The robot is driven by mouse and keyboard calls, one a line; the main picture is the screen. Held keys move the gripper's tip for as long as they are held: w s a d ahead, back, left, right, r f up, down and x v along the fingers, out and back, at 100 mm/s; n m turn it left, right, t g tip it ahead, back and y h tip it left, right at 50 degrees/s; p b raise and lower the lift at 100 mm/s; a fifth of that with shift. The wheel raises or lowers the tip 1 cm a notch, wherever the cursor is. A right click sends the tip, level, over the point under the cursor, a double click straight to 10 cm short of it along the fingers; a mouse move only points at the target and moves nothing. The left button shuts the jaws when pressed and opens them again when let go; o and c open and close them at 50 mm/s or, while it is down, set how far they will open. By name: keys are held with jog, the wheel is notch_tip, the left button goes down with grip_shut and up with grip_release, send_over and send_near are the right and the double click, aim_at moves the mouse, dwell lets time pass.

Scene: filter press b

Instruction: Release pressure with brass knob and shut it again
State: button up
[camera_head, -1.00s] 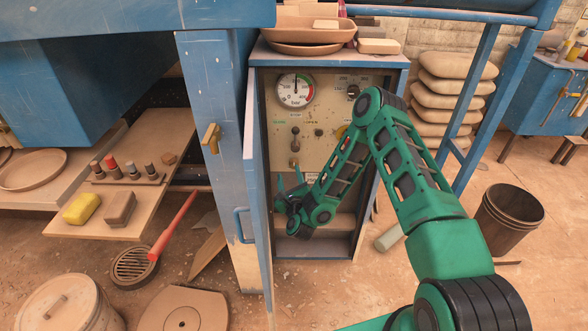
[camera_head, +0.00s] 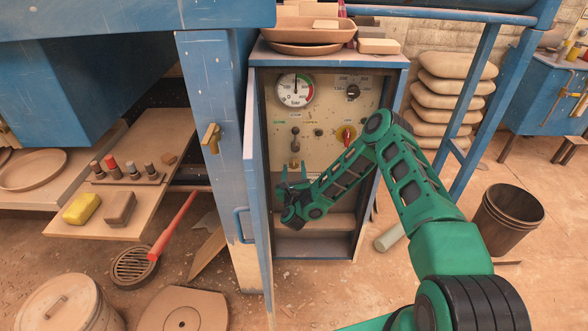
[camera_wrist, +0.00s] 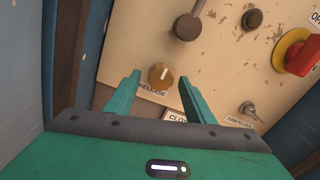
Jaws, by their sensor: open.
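The brass knob (camera_wrist: 161,76) sits on the cream control panel (camera_wrist: 222,60), above a RELEASE label in the wrist view; a pale mark on it runs roughly upright. It also shows small in the head view (camera_head: 295,163), low on the panel. My gripper (camera_wrist: 157,84) is open, with one green finger on each side of the knob in the picture. The fingers hold nothing, and I cannot tell how near the panel they are. In the head view my gripper (camera_head: 291,177) is just below the knob. The pressure gauge (camera_head: 295,90) has its needle pointing about straight up.
The open blue cabinet door (camera_head: 254,185) stands close left of my gripper. A lever (camera_head: 295,138) is above the knob. The cabinet's lower shelf (camera_head: 325,221) looks clear.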

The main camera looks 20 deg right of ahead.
jog(key=shift+x, duration=0.8)
jog(key=shift+c, duration=0.7)
jog(key=c, duration=0.9)
